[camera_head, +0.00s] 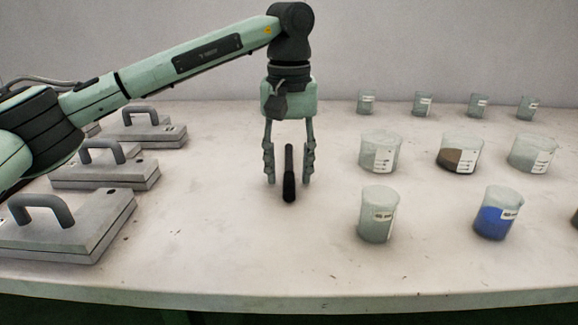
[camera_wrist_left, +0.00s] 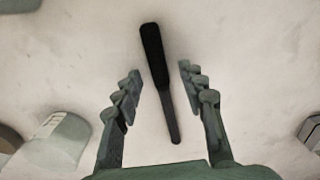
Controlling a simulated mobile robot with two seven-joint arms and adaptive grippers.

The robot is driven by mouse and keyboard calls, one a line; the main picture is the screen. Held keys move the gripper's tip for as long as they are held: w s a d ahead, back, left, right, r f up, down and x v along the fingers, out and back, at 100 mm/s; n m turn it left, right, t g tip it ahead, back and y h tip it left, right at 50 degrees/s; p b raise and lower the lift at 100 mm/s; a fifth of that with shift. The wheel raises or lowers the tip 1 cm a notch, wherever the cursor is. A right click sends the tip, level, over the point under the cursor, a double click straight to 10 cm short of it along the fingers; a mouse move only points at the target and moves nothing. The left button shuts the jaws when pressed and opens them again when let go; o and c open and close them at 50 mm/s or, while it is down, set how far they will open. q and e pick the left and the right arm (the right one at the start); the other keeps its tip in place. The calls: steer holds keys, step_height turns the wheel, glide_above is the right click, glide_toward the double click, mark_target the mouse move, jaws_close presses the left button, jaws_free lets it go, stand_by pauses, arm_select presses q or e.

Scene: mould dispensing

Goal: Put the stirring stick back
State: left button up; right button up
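The stirring stick (camera_head: 289,172) is a dark, slim stick with a wider black end towards the front. It appears to lie on the table, and it also shows in the left wrist view (camera_wrist_left: 153,52), slightly slanted. My left gripper (camera_head: 289,181) points down above it, its fingers open on either side. In the left wrist view the gripper (camera_wrist_left: 160,72) has gaps between both fingers and the stick, so it holds nothing. The exact height of the fingertips over the table is hard to tell. My right gripper is not in view.
Grey moulds with handles (camera_head: 68,225) line the left side. To the right stand several beakers, including an empty-looking one (camera_head: 377,222), a blue-filled one (camera_head: 495,222) and a brown-filled one (camera_head: 458,158). Small beakers (camera_head: 423,104) stand at the back. The front middle is clear.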

arm_select(q)
step_height(320, 180, up, 12)
stand_by(0.6)
steer(key=shift+s, duration=0.15)
stand_by(0.3)
